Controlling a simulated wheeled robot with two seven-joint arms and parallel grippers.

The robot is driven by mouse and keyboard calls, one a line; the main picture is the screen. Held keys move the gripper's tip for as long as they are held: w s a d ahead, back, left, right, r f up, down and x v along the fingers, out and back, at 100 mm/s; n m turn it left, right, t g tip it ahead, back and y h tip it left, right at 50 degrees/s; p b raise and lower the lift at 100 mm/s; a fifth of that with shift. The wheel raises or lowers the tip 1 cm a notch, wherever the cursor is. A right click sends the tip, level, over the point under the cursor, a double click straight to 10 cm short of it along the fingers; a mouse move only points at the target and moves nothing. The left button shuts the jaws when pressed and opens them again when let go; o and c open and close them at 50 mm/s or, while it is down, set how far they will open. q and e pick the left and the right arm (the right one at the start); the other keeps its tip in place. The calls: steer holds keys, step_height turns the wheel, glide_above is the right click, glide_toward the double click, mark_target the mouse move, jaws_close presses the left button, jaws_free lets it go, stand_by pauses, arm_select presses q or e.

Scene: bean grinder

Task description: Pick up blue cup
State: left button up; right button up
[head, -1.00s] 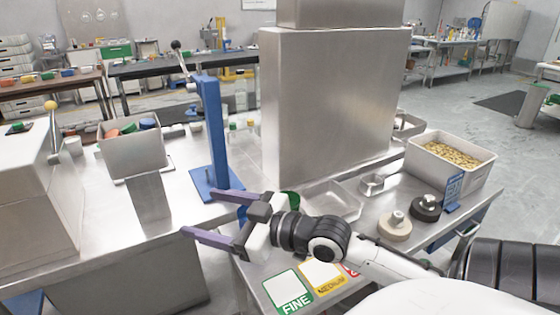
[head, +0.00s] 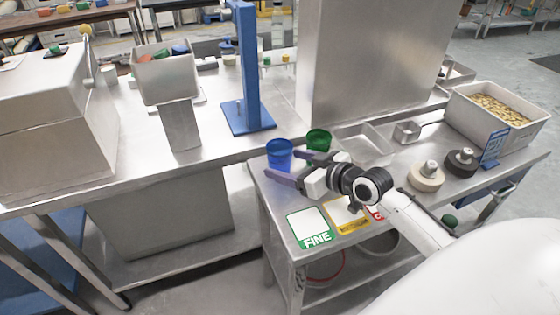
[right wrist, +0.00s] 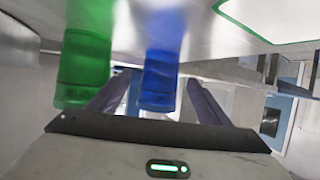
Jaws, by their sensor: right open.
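The blue cup (head: 280,154) stands upright near the left end of the small metal side table. My right gripper (head: 287,166) is open, with its purple fingers pointing left at the cup. In the right wrist view, the blue cup (right wrist: 160,75) appears between the two spread fingers (right wrist: 155,100), and the fingers are not closed on it. I cannot tell how far it is inside the jaws. My left gripper is not in view.
A green cup (head: 318,140) stands close to the right of the blue cup, near one finger. A FINE card (head: 311,228) and a yellow card (head: 347,213) lie in front. A metal tray (head: 365,150) and a blue stand (head: 246,75) are behind.

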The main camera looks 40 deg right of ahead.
steer(key=x, duration=0.3)
steer(key=shift+w+a, duration=0.1)
steer(key=shift+w, duration=0.3)
steer(key=c, duration=1.1)
